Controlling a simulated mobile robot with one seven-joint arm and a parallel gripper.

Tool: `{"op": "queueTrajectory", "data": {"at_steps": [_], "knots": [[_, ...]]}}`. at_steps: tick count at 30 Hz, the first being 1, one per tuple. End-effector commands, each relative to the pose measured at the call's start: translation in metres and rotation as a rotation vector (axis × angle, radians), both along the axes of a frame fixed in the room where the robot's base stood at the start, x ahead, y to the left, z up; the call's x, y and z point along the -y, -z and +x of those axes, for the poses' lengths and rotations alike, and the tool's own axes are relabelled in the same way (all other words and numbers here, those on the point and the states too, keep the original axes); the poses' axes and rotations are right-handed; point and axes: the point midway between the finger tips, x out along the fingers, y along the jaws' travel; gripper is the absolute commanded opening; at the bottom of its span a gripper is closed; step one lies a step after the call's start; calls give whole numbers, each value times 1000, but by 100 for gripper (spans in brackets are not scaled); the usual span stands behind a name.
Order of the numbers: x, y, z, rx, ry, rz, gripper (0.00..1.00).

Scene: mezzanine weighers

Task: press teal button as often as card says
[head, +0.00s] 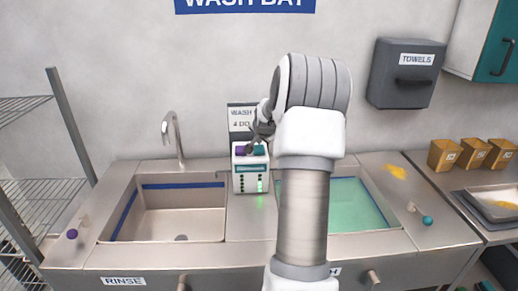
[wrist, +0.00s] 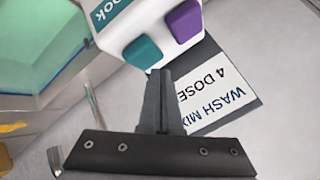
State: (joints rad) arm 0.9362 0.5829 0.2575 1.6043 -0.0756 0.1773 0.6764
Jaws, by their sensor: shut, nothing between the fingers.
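The white dispenser box (head: 251,181) stands on the counter between the two sinks, with a purple button (head: 240,151) on top and green lights low on its front. In the wrist view I see its teal button (wrist: 141,53) and purple button (wrist: 183,21). The card (head: 241,115) behind it is partly covered; in the wrist view the card (wrist: 222,92) reads "WASH MIX" and "4 DOSE", upside down. My gripper (wrist: 159,74) is shut and empty, its tips close by the teal button; I cannot tell if they touch. In the head view my arm hides the teal button.
An empty rinse sink (head: 180,223) is left, with a tap (head: 175,135) behind. A sink of green water (head: 345,208) is right, partly behind my arm. A purple knob (head: 72,234) and a teal knob (head: 427,220) sit on the counter. Yellow bins (head: 444,154) stand far right.

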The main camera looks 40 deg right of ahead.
Motion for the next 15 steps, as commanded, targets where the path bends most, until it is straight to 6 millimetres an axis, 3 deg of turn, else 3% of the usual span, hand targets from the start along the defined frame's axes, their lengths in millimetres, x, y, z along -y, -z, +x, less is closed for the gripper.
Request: {"op": "queueTrajectory", "data": {"at_steps": [15], "knots": [[0, 8, 0, 0, 0, 0, 0]]}}
